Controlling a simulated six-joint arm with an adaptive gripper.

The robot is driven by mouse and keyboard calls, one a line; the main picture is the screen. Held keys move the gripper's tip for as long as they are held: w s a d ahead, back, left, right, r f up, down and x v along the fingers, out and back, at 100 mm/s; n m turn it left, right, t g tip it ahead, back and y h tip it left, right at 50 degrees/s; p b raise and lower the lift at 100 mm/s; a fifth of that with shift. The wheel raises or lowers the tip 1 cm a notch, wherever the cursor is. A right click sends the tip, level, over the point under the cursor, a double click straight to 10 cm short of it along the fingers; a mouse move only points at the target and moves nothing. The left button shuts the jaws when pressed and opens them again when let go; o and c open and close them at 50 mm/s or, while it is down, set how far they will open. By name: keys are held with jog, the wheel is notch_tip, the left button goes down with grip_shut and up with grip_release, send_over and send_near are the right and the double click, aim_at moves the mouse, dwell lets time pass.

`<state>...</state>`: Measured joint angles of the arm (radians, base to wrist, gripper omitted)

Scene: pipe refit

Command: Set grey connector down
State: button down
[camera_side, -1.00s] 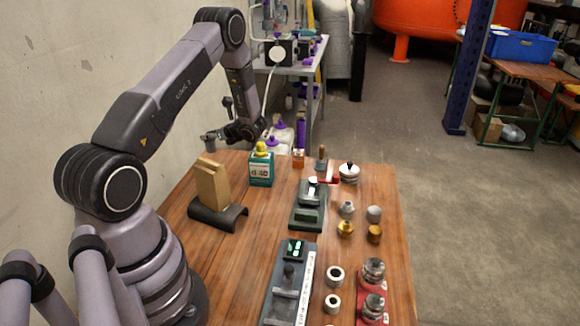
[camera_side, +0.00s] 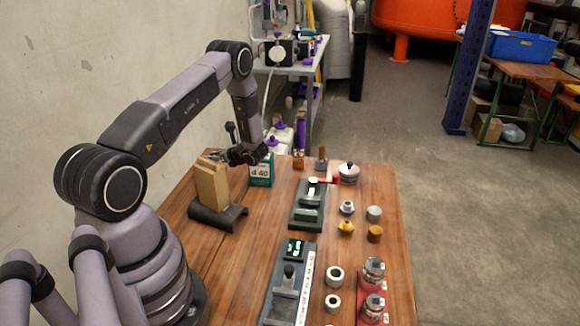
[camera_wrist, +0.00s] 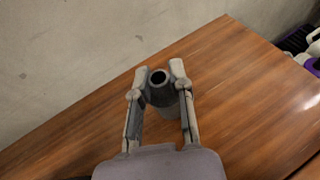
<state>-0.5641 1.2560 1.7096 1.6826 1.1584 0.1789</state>
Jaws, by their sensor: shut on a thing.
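The grey connector (camera_wrist: 165,98) is a hollow tube with a round dark opening, held between the two fingers of my gripper (camera_wrist: 159,78) in the wrist view. In the side view my gripper (camera_side: 218,156) is just above and behind the top of a wooden block, so the connector is small and partly hidden there. The brown wooden table (camera_wrist: 240,95) lies beneath it. I cannot tell exactly how high the connector is above the table.
The wooden block (camera_side: 212,186) stands on a dark curved saddle (camera_side: 230,216). A green box (camera_side: 261,172) is right of my gripper, partly covered by it. Green fixture (camera_side: 308,204) and several metal fittings fill the right side. Bare table surrounds the connector in the wrist view.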

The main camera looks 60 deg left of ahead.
jog(key=shift+f, duration=0.3)
jog(key=c, duration=1)
grip_release()
jog(key=shift+r, duration=0.15)
